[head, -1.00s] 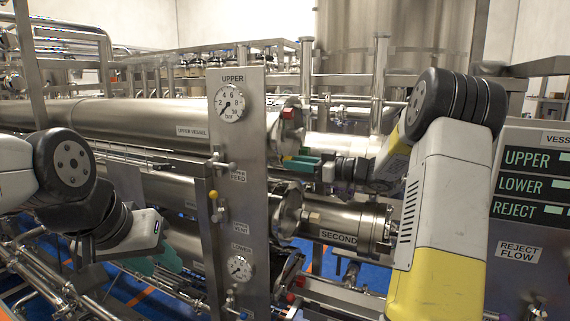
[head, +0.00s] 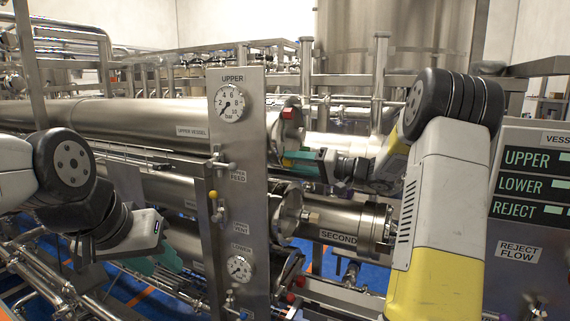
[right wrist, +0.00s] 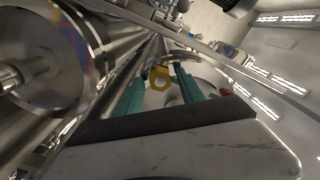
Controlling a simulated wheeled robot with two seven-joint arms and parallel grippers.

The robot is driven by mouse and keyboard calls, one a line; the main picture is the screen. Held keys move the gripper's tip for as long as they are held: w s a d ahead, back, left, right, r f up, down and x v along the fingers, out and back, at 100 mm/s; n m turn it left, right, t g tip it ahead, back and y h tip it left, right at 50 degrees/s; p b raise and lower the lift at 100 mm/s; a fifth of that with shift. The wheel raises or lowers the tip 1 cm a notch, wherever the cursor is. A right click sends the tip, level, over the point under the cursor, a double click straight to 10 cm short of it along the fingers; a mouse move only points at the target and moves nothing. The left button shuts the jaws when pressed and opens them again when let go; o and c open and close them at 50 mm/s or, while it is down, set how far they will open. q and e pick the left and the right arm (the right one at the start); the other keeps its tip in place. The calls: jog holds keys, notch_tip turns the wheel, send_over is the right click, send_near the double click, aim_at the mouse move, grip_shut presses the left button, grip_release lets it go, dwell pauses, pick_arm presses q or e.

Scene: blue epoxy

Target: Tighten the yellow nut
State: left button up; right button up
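The yellow nut (right wrist: 160,77) shows in the right wrist view as a hexagonal ring with a hole, framed between the tips of my right gripper's two teal fingers (right wrist: 160,80). The fingers are apart, with a narrow gap beside the nut; I cannot tell how deep between them it lies. In the head view my right gripper (head: 302,160) is at the end of the upper vessel, just right of the gauge panel, and the nut is mostly hidden there. My left gripper (head: 155,262) hangs at the lower left, away from the nut, its teal fingers apart and empty.
The upright gauge panel (head: 240,205) stands left of my right gripper. The upper vessel (head: 130,122) runs behind it. A second steel housing (head: 345,220) lies just below my right gripper. A dark display panel (head: 535,225) stands at the right, beside my right arm.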

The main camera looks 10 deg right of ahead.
jog(key=v, duration=0.6)
dwell(0.3)
jog(key=shift+s, duration=0.1)
jog(key=v, duration=0.7)
jog(key=shift+s+d, duration=0.2)
jog(key=shift+d, duration=0.1)
